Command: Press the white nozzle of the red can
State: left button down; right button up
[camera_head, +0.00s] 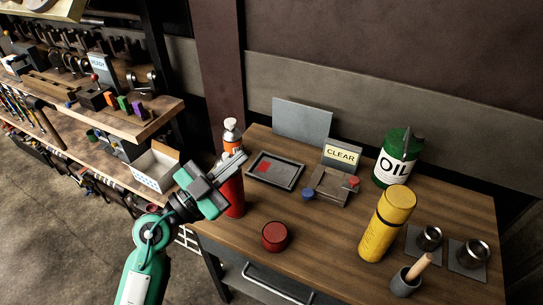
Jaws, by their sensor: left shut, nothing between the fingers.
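The red can (234,194) stands upright near the left edge of the wooden table. My left gripper (236,160) is shut and empty, reaching in from the left, with its fingers across the top of the can. The can's white nozzle is hidden behind the gripper, and I cannot tell whether the fingers touch it. My right gripper is not in view.
A white-topped orange bottle (232,134) stands behind the red can. A red round cap (274,236) lies in front on the table (320,245). A dark tray (262,183), yellow cylinder (385,228) and green oil can (392,170) are to the right.

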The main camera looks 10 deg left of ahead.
pick_arm(q)
jog(key=w+d+r+m+g+b, duration=0.1)
jog(key=d+m+g, duration=0.6)
jog(key=m, duration=0.6)
jog(key=shift+w+r+m+g, duration=0.2)
jog(key=shift+r+m+g, duration=0.1)
jog(key=shift+g, duration=0.9)
